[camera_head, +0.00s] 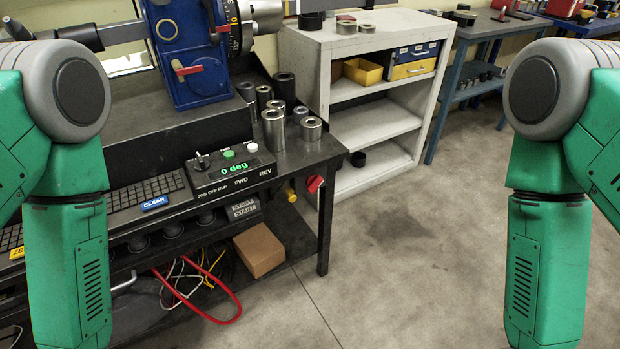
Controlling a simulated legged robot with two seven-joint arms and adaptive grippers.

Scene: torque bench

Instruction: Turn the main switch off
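A black control box (230,172) stands on the front right of the dark bench. It has a selector with a dark lever (201,160) above the words "JOG OFF RUN", and the lever looks upright; its exact setting is too small to tell. A green button and a white button sit above "FWD" and "REV", and a green display reads "0 deg". A red round knob (315,184) is on the bench's right side, beside a yellow handle; I cannot tell which control is the main switch. My green arms hang down at both sides, and both grippers are below the picture.
A blue machine (190,50) and several metal sockets (274,130) stand on the bench (140,130). Red cables (215,312) and a cardboard box (258,250) are below it. A pale shelf unit (375,120) stands behind right.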

